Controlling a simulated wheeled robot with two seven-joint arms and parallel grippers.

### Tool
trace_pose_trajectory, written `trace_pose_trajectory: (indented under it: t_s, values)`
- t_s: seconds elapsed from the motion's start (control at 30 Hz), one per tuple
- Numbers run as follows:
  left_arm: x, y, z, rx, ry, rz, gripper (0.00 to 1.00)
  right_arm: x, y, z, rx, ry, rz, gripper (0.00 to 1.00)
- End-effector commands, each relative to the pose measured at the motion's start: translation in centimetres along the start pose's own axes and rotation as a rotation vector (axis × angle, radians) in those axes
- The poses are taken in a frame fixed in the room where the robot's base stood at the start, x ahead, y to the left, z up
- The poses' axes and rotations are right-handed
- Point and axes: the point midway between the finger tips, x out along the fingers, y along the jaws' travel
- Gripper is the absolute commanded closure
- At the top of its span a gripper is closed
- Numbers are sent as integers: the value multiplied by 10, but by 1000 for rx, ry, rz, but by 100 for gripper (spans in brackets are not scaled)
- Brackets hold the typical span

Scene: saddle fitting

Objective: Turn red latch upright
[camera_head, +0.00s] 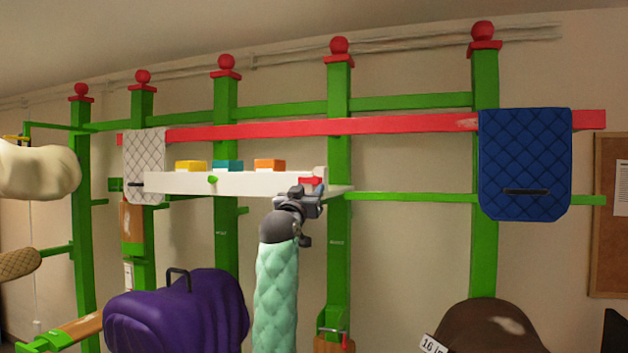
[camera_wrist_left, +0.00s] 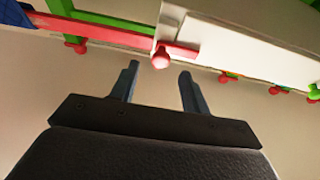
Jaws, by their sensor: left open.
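The red latch (camera_head: 310,181) is at the right end of the white shelf (camera_head: 240,184) in the head view. In the left wrist view the latch (camera_wrist_left: 182,50) is a short red bar lying flat along the shelf edge, with a round red knob at its left end. My left gripper (camera_head: 308,192) is just below and in front of the latch in the head view. In the left wrist view its open fingers (camera_wrist_left: 159,75) point at the knob, one to each side. Nothing is between them; whether they touch the latch cannot be told. My right gripper is out of view.
Yellow, teal and orange blocks (camera_head: 228,166) sit on the shelf. A red rail (camera_head: 400,125) and green posts (camera_head: 339,140) stand behind. A blue quilted pad (camera_head: 524,160) hangs at the right, and a purple saddle-like piece (camera_head: 180,315) is at the lower left.

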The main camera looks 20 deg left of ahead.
Motion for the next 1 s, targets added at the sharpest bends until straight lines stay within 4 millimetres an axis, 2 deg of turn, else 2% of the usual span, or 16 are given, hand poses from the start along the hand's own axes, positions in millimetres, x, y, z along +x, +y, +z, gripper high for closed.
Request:
trace_pose_trajectory:
  t_s: [0.03, 0.3, 0.5, 0.77, 0.87, 1.0]
  values:
    - [11, 0, -5, -2, -2, 0, 54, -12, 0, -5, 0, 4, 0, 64]
    - [41, 0, -2, 0, -2, 0, 54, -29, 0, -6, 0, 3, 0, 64]
    - [49, 0, -1, 0, -1, 0, 54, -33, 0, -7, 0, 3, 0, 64]
    - [49, 0, 0, 0, 0, 0, 54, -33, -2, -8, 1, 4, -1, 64]
    - [49, 0, 0, 0, 0, 0, 69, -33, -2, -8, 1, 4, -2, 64]
    - [49, 0, 0, 0, 0, 0, 97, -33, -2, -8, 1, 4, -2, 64]
